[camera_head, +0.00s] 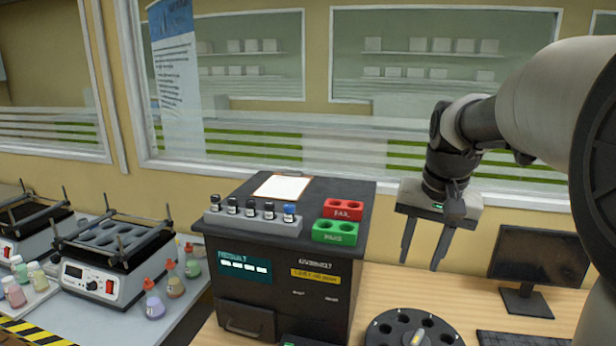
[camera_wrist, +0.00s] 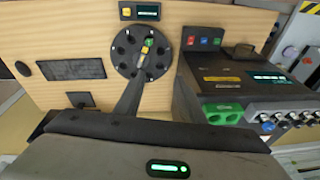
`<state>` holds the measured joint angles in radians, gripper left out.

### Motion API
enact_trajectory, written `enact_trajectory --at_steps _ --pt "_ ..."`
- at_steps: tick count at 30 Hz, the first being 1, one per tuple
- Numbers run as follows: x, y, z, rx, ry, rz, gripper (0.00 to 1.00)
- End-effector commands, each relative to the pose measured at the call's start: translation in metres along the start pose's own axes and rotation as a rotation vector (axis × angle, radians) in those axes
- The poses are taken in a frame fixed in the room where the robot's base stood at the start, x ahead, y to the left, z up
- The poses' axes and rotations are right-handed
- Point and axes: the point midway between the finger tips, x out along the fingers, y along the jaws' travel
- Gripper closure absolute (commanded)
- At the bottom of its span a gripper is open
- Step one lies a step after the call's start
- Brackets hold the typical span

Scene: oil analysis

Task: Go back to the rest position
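My gripper (camera_head: 422,250) hangs in the air right of the black analyser box, its two fingers pointing down and spread apart with nothing between them. In the head view it is above the wooden desk, behind the round black carousel (camera_head: 385,336). In the wrist view the gripper's grey body fills the bottom, and a dark finger reaches up toward the carousel (camera_wrist: 122,62).
The black analyser (camera_head: 290,245) carries a grey vial rack (camera_head: 254,223), a red FAIL block (camera_head: 342,209), a green PASS block (camera_head: 335,232) and a clipboard (camera_head: 283,186). A monitor (camera_head: 540,256) stands at right. Shakers (camera_head: 110,255) and bottles stand at left.

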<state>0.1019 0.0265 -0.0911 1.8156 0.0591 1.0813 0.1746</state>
Motion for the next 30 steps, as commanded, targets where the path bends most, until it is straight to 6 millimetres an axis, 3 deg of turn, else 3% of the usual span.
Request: enact_trajectory --at_steps 1,6,9,13,19,30 --pt "-0.029 -0.005 0.023 -0.043 0.034 -0.014 0.64" --pt "-0.071 -0.01 0.098 -0.191 0.13 -0.04 0.64" --pt "-0.082 -0.009 0.136 -0.269 0.183 -0.047 0.64" --pt "-0.084 -0.004 0.171 -0.343 0.234 -0.047 0.64" --pt "-0.08 0.0 0.192 -0.389 0.266 -0.045 0.64" --pt "-0.079 0.0 0.192 -0.39 0.265 -0.045 0.64"
